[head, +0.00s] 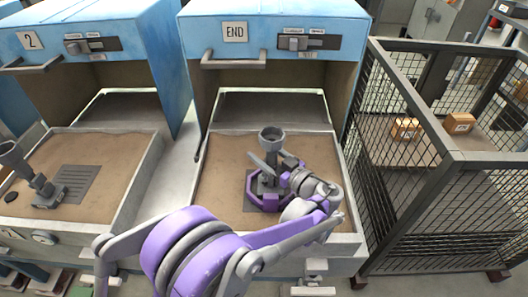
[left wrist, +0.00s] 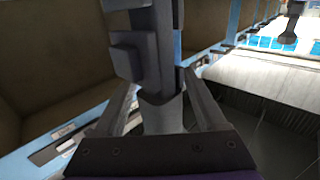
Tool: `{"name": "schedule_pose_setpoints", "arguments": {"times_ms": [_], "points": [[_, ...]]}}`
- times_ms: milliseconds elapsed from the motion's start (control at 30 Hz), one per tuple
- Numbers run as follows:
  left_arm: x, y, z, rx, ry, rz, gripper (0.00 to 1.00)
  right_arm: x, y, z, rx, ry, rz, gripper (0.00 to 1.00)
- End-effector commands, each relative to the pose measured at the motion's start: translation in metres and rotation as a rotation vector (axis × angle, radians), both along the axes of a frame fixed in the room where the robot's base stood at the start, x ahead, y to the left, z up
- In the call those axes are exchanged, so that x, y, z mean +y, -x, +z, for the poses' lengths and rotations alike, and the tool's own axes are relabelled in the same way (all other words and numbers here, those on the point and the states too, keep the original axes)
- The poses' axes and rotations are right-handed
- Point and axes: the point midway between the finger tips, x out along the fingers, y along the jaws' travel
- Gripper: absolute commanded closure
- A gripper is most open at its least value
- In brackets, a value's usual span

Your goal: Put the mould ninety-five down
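A grey mould (head: 271,138) with a cup on top stands about upright over the sand tray (head: 213,217) in front of the END oven. I cannot read a number on it. My left gripper (head: 271,166) is at the mould's stem, below the cup. In the left wrist view my left fingers (left wrist: 162,88) close on both sides of the grey mould stem (left wrist: 153,55). A dark plate (head: 248,186) shows on the sand, partly behind the gripper and mould. The mould's foot is hidden, so I cannot tell whether it touches. My right gripper is not in view.
A second sand tray (head: 140,180) at the left, before oven 2, holds a tilted grey mould (head: 45,190) and a grille plate (head: 78,184). A mesh cage (head: 420,170) stands close on the right with boxes (head: 405,129) inside. The END oven handle (head: 233,64) hangs above.

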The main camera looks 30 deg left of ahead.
Motion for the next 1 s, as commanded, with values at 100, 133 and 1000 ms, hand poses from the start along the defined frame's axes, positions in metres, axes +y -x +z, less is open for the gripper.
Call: {"name": "schedule_pose_setpoints", "arguments": {"times_ms": [100, 133, 1000], "points": [[0.000, 0.000, 0.000, 0.000, 0.000, 0.000, 0.27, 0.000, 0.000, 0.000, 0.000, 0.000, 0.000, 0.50], [0.000, 0.000, 0.000, 0.000, 0.000, 0.000, 0.27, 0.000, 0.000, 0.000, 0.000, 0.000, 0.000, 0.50], [-0.111, 0.038, 0.007, 0.000, 0.000, -0.001, 0.27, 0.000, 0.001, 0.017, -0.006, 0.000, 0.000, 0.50]]}}
